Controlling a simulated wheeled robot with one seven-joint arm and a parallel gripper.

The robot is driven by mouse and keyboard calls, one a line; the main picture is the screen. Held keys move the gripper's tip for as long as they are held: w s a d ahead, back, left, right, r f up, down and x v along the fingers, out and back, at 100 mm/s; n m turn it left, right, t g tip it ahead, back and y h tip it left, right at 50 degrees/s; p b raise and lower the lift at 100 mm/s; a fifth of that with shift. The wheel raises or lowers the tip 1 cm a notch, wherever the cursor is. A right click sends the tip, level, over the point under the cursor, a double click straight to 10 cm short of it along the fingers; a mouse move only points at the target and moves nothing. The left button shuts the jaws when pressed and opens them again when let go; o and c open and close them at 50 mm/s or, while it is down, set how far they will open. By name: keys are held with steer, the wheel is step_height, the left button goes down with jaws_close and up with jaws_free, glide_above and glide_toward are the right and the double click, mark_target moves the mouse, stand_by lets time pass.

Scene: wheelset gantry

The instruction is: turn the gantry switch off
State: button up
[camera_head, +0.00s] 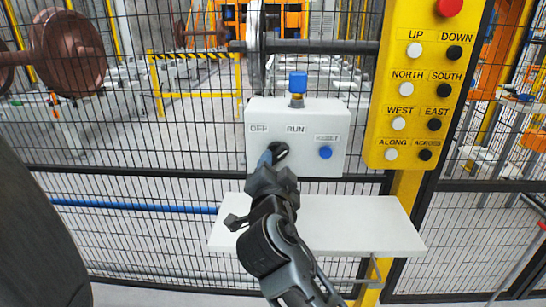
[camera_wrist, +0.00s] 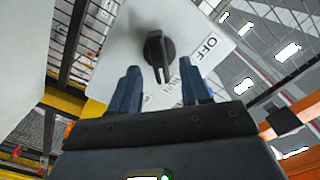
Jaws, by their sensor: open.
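The gantry switch is a black rotary knob (camera_head: 281,151) on the front of a white control box (camera_head: 335,113), below the labels OFF and RUN. The knob shows clearly in the wrist view (camera_wrist: 157,50). Its marked end points down in that picture and appears turned to the RUN side rather than to OFF. My gripper (camera_head: 268,160) is at the box's lower left and partly covers the knob. In the wrist view my gripper (camera_wrist: 160,78) is open, with one blue-grey finger on each side of the knob's lower end. Contact is not visible.
A blue RESET button (camera_head: 325,152) sits right of the knob, and a blue-topped part (camera_head: 298,83) stands on the box. A white shelf (camera_head: 350,222) lies below. A yellow button panel (camera_head: 423,85) is at right. Black mesh fencing (camera_head: 150,180) stands behind.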

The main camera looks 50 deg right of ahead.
mark_target(276, 159)
steer(key=shift+p+x, duration=0.3)
steer(key=shift+x, duration=1.5)
jaws_close()
